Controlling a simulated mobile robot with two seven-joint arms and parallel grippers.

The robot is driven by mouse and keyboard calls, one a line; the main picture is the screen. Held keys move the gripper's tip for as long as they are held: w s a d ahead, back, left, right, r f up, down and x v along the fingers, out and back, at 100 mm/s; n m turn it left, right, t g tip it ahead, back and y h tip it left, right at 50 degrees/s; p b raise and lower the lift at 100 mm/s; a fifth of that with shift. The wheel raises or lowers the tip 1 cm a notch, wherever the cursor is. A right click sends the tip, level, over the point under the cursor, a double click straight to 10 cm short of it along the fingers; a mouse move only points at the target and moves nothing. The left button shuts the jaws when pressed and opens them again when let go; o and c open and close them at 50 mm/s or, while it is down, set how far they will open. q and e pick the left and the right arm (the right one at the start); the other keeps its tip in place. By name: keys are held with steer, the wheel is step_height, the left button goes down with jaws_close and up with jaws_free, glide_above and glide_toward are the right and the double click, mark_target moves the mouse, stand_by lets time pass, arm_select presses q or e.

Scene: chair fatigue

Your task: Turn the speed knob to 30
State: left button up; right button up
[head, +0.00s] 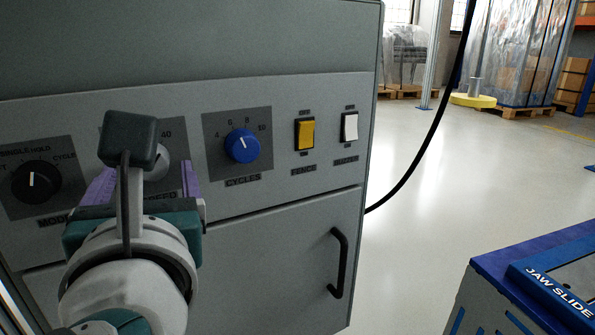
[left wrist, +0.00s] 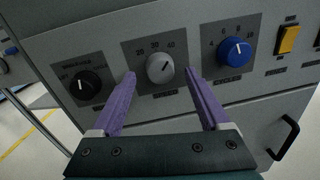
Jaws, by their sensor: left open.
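The grey speed knob (left wrist: 160,68) sits on a dark plate in the control panel, with 20, 30 and 40 marked above it. Its pointer appears to lean up and right, toward the 40 side, but is small. In the head view the speed knob (head: 157,161) is mostly hidden behind my left wrist. My left gripper (left wrist: 161,73) is open and faces the panel, one purple finger on each side of the knob, with gaps on both sides. My left gripper also shows in the head view (head: 146,180). I cannot tell whether the fingertips reach the knob's depth. My right gripper is not in view.
A black mode knob (head: 36,181) is left of the speed knob. A blue cycles knob (head: 242,146) is to the right, close to my right-hand finger. Yellow (head: 304,134) and white (head: 349,127) switches follow. A black door handle (head: 339,262) sticks out below.

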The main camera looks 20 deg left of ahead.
arm_select(q)
steer(key=shift+x, duration=1)
steer(key=shift+s, duration=0.1)
steer(key=shift+c, duration=0.3)
jaws_close()
